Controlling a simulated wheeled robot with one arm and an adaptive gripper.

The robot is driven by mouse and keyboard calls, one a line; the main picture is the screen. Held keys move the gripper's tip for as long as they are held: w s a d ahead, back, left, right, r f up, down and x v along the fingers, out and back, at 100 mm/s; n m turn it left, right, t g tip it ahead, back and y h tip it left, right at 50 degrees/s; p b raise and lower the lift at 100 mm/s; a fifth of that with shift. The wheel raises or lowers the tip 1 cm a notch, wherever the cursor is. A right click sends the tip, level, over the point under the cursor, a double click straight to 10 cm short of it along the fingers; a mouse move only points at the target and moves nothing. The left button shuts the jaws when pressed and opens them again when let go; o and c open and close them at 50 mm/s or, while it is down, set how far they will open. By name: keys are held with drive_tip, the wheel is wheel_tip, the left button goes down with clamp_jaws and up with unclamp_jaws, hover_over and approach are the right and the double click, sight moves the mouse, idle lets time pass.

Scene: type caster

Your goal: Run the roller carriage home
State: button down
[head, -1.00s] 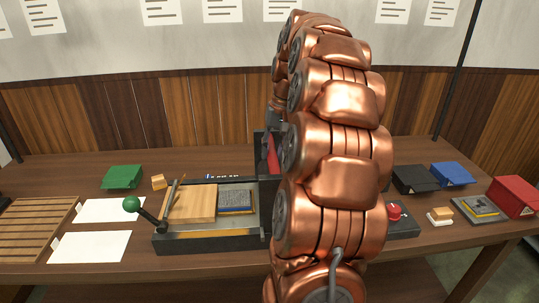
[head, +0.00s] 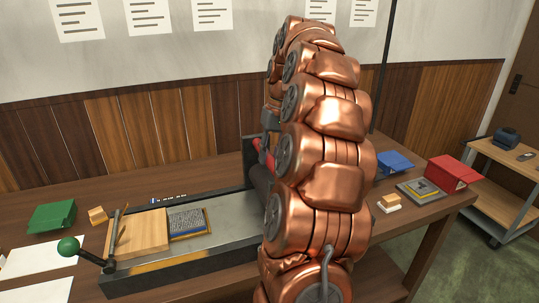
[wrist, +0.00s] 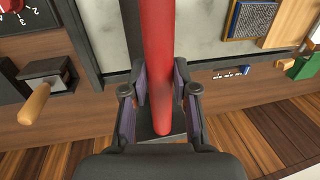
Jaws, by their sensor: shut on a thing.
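The press bed (head: 225,243) is a long grey trough on the table. At its left end lie a wooden block (head: 140,232) and a grey type block (head: 186,221). The roller carriage, with a dark roller (head: 261,181) and a red bar, stands across the bed to the right of the type, with clear bed between. My arm hides its right part and the bed's right end. In the wrist view my gripper (wrist: 161,92) is shut on the carriage's red bar (wrist: 160,35), its purple pads on either side. The type block also shows there (wrist: 252,19) at upper right.
A lever with a green ball (head: 68,246) stands at the bed's left end. A crank with a wooden handle (wrist: 45,102) is in the wrist view. Green (head: 51,216), blue (head: 396,162) and red (head: 453,172) boxes stand on the table. A cart (head: 505,180) is at right.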

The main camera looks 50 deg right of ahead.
drive_tip(key=c, duration=1.2)
unclamp_jaws()
drive_tip(key=shift+d, duration=0.3)
drive_tip(key=o, duration=0.3)
drive_tip(key=shift+a, duration=0.1)
drive_tip(key=shift+r, duration=0.1)
